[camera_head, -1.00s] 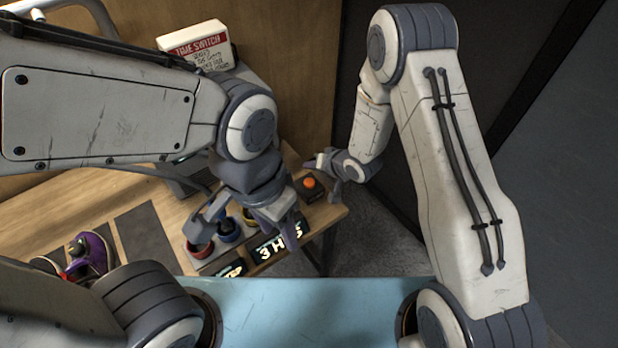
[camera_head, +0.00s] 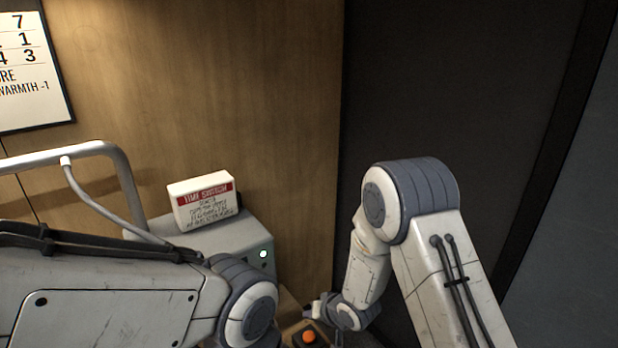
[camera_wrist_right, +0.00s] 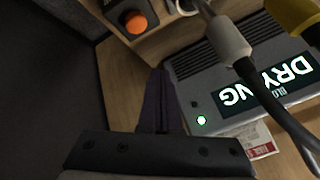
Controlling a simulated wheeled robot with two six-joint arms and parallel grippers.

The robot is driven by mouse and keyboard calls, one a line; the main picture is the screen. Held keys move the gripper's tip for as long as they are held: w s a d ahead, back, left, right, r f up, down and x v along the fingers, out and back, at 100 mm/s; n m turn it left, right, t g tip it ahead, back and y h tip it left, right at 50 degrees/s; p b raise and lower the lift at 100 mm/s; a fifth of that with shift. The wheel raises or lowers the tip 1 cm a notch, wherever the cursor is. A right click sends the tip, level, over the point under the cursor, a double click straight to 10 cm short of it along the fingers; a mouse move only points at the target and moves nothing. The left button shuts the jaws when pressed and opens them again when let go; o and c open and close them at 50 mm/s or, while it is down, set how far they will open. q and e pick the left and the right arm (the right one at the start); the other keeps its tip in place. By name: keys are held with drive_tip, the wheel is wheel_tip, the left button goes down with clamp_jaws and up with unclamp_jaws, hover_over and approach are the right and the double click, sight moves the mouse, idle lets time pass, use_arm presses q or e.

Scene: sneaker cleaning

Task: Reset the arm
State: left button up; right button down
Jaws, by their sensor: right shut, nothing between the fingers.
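My right arm comes up from the lower right of the head view and bends down to the right gripper (camera_head: 322,308), beside an orange button on a dark box (camera_head: 309,337). In the right wrist view the dark fingers of the right gripper (camera_wrist_right: 158,85) are together with nothing between them. The orange button (camera_wrist_right: 136,22) shows there at the top left, apart from the fingers. My left arm crosses the lower left of the head view. Its gripper is below the picture and hidden.
A grey machine (camera_head: 245,238) with a green light carries a white time switch sign (camera_head: 204,203). Its "DRYING" display (camera_wrist_right: 265,92) and cables (camera_wrist_right: 230,45) are close to my right fingers. A metal rail (camera_head: 125,175) stands left. A white board (camera_head: 33,65) hangs on the wooden wall.

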drive_tip(key=s+d+r+n+g+h+b, duration=0.1)
drive_tip(key=s+r, duration=0.3)
drive_tip(key=s, duration=0.6)
drive_tip(key=s+d+r+n+g+h+b, duration=0.1)
drive_tip(key=s+r+n+g+b, duration=0.2)
drive_tip(key=s, duration=0.7)
drive_tip(key=s+d+r+n+g+h+b, duration=0.1)
drive_tip(key=s+r, duration=0.4)
drive_tip(key=s, duration=0.5)
drive_tip(key=shift+s+d+r+n+g+h+b, duration=0.15)
drive_tip(key=shift+d+r+n+g+h+b, duration=0.2)
drive_tip(key=shift+d+n+g+b, duration=0.5)
